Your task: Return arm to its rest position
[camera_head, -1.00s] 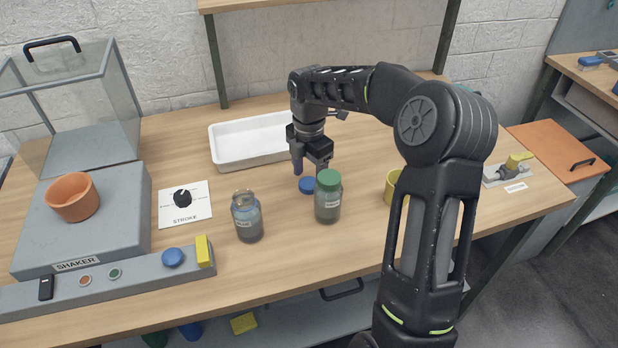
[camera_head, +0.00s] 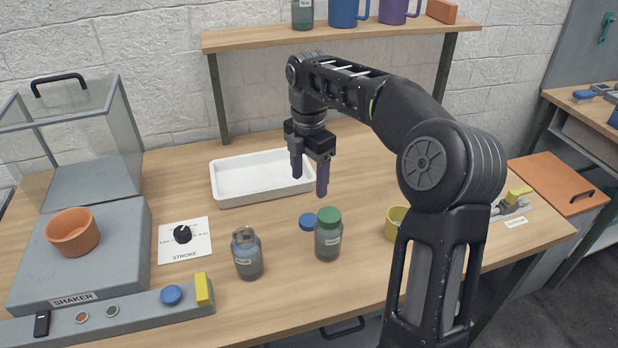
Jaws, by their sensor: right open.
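My right gripper (camera_head: 309,182) is open and empty. It hangs fingers down above the table, in front of the white tray's right end as seen here. Below it on the table are a blue cap (camera_head: 308,221), a bottle with a green cap (camera_head: 328,236) and an uncapped bottle with blue-grey contents (camera_head: 246,254). Both bottles stand upright. The gripper is apart from all of them. My right arm (camera_head: 425,170) reaches in from the lower right. My left arm does not show.
The white tray (camera_head: 232,190) lies behind the bottles. A yellow cup (camera_head: 395,225) is partly hidden by my arm. The shaker (camera_head: 85,262) with an orange pot (camera_head: 72,232) is at left. A shelf (camera_head: 340,35) with mugs spans the back.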

